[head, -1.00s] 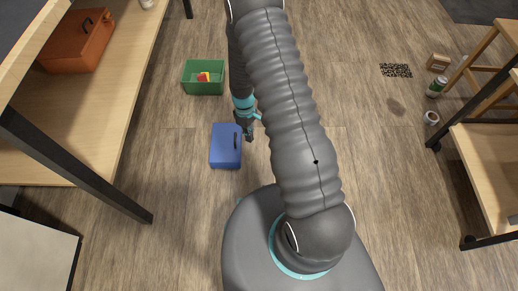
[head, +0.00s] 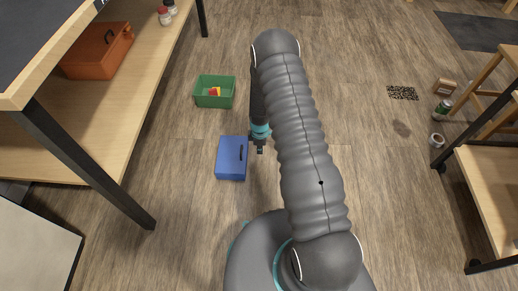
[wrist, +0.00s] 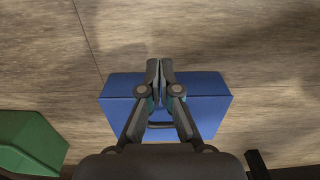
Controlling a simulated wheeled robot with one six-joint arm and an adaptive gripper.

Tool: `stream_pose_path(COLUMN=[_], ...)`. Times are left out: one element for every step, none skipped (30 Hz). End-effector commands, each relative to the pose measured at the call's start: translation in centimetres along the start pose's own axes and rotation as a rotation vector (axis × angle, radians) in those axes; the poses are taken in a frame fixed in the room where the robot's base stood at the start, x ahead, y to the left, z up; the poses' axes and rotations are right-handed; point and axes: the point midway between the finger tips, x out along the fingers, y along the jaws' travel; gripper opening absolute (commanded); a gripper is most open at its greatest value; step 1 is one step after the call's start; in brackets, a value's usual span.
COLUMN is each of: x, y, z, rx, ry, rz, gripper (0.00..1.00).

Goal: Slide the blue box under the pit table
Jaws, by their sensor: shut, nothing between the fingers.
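The blue box (head: 230,158) lies on the floor with its dark handle on top. It also shows in the wrist view (wrist: 213,105), behind my fingers. My gripper (head: 260,150) is low, just right of the box in the head view. In the wrist view my gripper (wrist: 160,64) is shut and empty, its fingertips together in front of the box; whether they touch it I cannot tell. The pit table appears to be the large table (head: 44,40) on the left, with a dark top, black legs and a wooden lower shelf.
A green crate (head: 203,101) with small coloured items stands behind the blue box. An orange toolbox (head: 85,58) sits on the table's lower shelf. A black table leg (head: 90,165) reaches the floor left of the box. A wooden shelf unit (head: 490,185) stands at right.

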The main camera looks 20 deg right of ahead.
Motion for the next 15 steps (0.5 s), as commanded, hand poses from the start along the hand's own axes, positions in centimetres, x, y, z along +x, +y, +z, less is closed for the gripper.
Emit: stream_pose_path(x=[1.2, 1.8, 2.5, 3.1, 3.7, 4.4, 5.0, 5.5, 6.3, 6.8, 7.2, 6.9, 6.8, 6.8, 6.8], y=[-0.1, -0.1, -0.1, -0.1, -0.1, -0.1, -0.2, -0.1, -0.2, -0.2, -0.1, 0.0, -0.1, -0.1, -0.1], z=[0.0, -0.1, -0.1, -0.1, -0.1, -0.1, -0.1, -0.2, -0.2, -0.2, -0.2, -1.1, -1.6, -2.0, -2.5], rx=[-0.001, -0.001, -0.001, -0.001, -0.002, -0.002, -0.002, -0.002, -0.002, -0.002, -0.002, -0.007, -0.007, -0.007, -0.006], ry=[-0.001, -0.001, -0.001, 0.000, 0.000, -0.001, -0.001, -0.001, -0.001, -0.001, 0.000, 0.000, 0.000, 0.000, 0.000], rz=[-0.002, -0.003, -0.003, -0.002, -0.002, -0.002, -0.003, -0.002, -0.003, -0.003, -0.002, 0.001, 0.001, 0.001, 0.001], gripper=[0.00, 0.00, 0.00, 0.00, 0.00, 0.00, 0.00, 0.00, 0.00, 0.00, 0.00, 0.00, 0.00, 0.00, 0.00])
